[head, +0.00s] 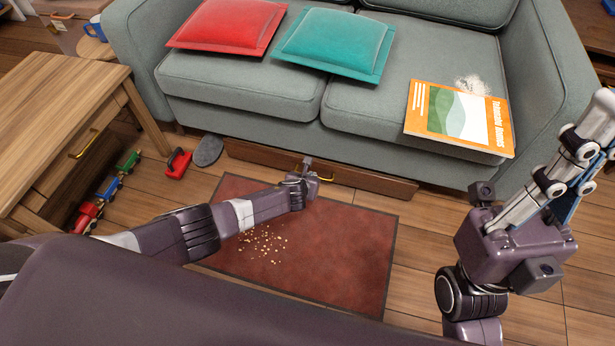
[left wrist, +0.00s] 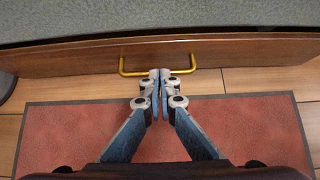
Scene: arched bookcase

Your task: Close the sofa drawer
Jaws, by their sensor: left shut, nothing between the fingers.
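The sofa drawer (head: 375,184) is a long brown wooden front low under the grey-green sofa (head: 240,85). Its right end seems to stand out a little from the sofa base; how far is hard to tell. Its yellow handle (head: 327,178) also shows in the left wrist view (left wrist: 185,70). My left gripper (head: 307,163) is shut and empty at the drawer front. In the left wrist view its fingertips (left wrist: 160,74) overlap the middle of the handle; contact cannot be told.
A red mat (head: 345,245) with scattered crumbs (head: 262,244) lies before the drawer. A wooden table (head: 60,120), a toy train (head: 108,188) and a red toy (head: 178,163) are at the left. Cushions and an orange book (head: 458,120) lie on the sofa.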

